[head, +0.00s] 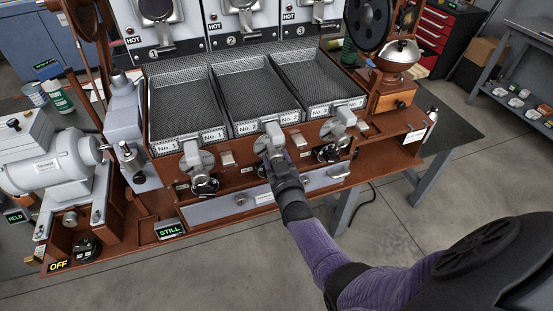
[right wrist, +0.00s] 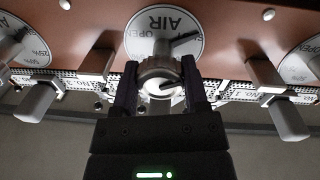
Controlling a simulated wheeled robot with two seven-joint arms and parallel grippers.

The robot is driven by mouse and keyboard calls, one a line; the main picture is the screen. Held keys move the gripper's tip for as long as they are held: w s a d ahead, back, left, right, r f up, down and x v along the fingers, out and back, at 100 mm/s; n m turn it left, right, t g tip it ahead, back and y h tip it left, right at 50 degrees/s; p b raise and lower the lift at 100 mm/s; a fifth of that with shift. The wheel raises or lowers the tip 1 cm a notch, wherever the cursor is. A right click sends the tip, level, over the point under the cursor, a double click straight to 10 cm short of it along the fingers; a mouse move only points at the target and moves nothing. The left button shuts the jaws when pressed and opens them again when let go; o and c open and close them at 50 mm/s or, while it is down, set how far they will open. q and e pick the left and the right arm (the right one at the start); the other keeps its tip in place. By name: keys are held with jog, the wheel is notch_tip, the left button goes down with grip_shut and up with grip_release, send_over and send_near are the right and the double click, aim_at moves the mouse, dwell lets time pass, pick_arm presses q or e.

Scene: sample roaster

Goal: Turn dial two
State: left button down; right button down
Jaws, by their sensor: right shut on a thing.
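Dial two is the middle of three dials on the brown front rail, below the tray marked No. 2. Its grey knob (head: 273,134) shows in the head view above my right gripper (head: 274,156). In the right wrist view its round white plate (right wrist: 150,42) reads AIR and OPEN, with a dark pointer line. The knob (right wrist: 158,66) sits between the two dark fingers of my right gripper (right wrist: 160,88), which is shut on it. The fingers hide the knob's sides. My left gripper is in neither view.
Above are three mesh trays (head: 187,95). A grey drawer (head: 228,203) lies below. A motor (head: 64,172) stands at left, near signs reading STILL (head: 170,229) and OFF.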

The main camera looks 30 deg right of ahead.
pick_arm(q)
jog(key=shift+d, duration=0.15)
pick_arm(e)
jog(key=shift+f, duration=0.1)
jog(key=shift+c, duration=2.2)
grip_release()
jog(key=o, duration=0.3)
pick_arm(q)
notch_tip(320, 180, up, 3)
jog(key=p, duration=0.3)
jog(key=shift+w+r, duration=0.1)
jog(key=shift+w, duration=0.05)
pick_arm(e)
jog(key=shift+o, duration=0.2)
jog(key=v, duration=1)
